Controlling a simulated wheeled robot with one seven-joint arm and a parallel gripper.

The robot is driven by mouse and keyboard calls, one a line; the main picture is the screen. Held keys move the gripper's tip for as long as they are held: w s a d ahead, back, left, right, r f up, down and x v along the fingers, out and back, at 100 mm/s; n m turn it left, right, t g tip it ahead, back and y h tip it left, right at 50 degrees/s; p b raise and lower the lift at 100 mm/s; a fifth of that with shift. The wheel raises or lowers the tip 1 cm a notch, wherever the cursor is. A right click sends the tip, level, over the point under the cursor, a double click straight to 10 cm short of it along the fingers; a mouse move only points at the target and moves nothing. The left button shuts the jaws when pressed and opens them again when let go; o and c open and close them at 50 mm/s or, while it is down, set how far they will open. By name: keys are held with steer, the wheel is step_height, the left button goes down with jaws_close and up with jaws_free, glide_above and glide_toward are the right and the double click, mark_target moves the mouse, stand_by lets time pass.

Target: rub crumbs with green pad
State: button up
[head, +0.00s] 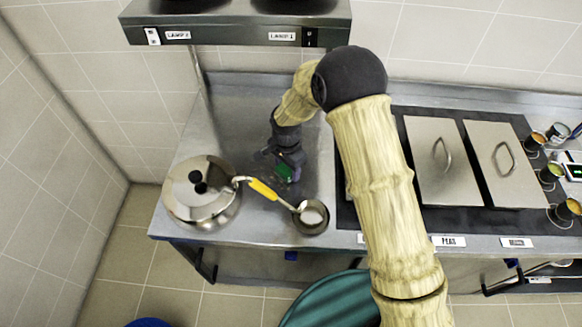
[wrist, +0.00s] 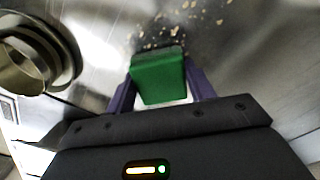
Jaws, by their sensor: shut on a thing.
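The green pad (wrist: 160,78) is between the two purple fingers of my gripper (wrist: 158,92) in the wrist view. My gripper is shut on it. In the head view the pad (head: 284,172) shows as a small green patch under my gripper, over the steel counter between the pot and the black hob area. Crumbs (wrist: 178,28) lie scattered on the steel just beyond the pad in the wrist view. I cannot tell whether the pad touches the counter. In the head view the crumbs are too small to make out clearly.
A lidded steel pot (head: 190,205) stands left of the pad. Lidded pans (head: 436,165) are at right; a lamp shelf (head: 240,30) hangs above.

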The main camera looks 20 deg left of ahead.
mark_target(252, 173)
steer(key=shift+s+a+f, duration=0.1)
steer(key=shift+s+a, duration=0.15)
steer(key=shift+a, duration=0.6)
steer(key=shift+s+a+f, duration=0.1)
steer(key=shift+s+a, duration=0.1)
steer(key=shift+a, duration=0.65)
steer(key=shift+s+a+r, duration=0.1)
steer(key=shift+s+a, duration=0.1)
steer(key=shift+a, duration=0.7)
steer(key=shift+s+a+r, duration=0.1)
steer(key=shift+s+a, duration=0.1)
steer(key=shift+a, duration=0.7)
steer(key=shift+s+a+f, duration=0.1)
steer(key=shift+s+a, duration=0.15)
steer(key=shift+a, duration=0.65)
steer(key=shift+s+a+f, duration=0.1)
steer(key=shift+s+a, duration=0.15)
steer(key=shift+a, duration=0.6)
steer(key=shift+s, duration=0.1)
